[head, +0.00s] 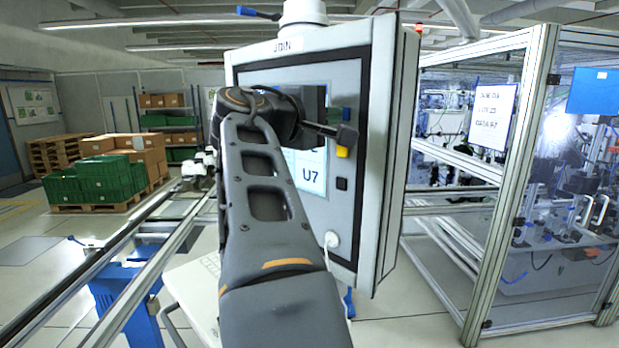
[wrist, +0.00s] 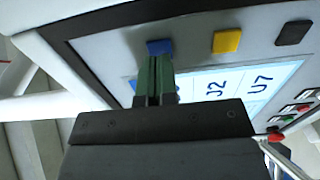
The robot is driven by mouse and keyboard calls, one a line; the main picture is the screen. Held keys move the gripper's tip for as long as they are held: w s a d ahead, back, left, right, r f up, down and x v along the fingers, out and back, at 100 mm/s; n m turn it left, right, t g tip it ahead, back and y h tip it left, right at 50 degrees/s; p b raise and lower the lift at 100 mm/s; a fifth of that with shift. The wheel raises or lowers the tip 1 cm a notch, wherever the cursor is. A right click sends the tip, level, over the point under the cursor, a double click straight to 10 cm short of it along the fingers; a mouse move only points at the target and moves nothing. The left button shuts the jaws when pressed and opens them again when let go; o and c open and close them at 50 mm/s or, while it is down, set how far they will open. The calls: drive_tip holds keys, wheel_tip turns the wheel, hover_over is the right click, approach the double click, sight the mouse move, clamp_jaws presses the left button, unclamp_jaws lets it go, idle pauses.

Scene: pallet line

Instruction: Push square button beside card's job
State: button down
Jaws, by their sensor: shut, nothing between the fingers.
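A grey panel labelled JOIN (head: 325,60) stands in front of me with a lit screen (head: 312,172). The screen shows U7, and in the wrist view also J2 (wrist: 215,88); the row by the blue button is hidden by my gripper. Beside the rows sit a blue square button (wrist: 159,46), a yellow one (wrist: 226,41) and a black one (wrist: 292,33). My gripper (wrist: 158,62) is shut and empty, its tips right at the blue button; I cannot tell if they touch. A white card (head: 492,110) hangs at right, its print too small to read surely.
A rail conveyor (head: 100,262) runs at left. A framed machine cell (head: 520,150) stands at right. Green crates (head: 100,178) sit on a pallet behind.

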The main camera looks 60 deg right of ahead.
drive_tip(key=shift+x, duration=1.1)
idle(0.5)
drive_tip(key=shift+a, duration=0.2)
drive_tip(key=shift+b+v, duration=0.6)
drive_tip(key=shift+v, duration=1.7)
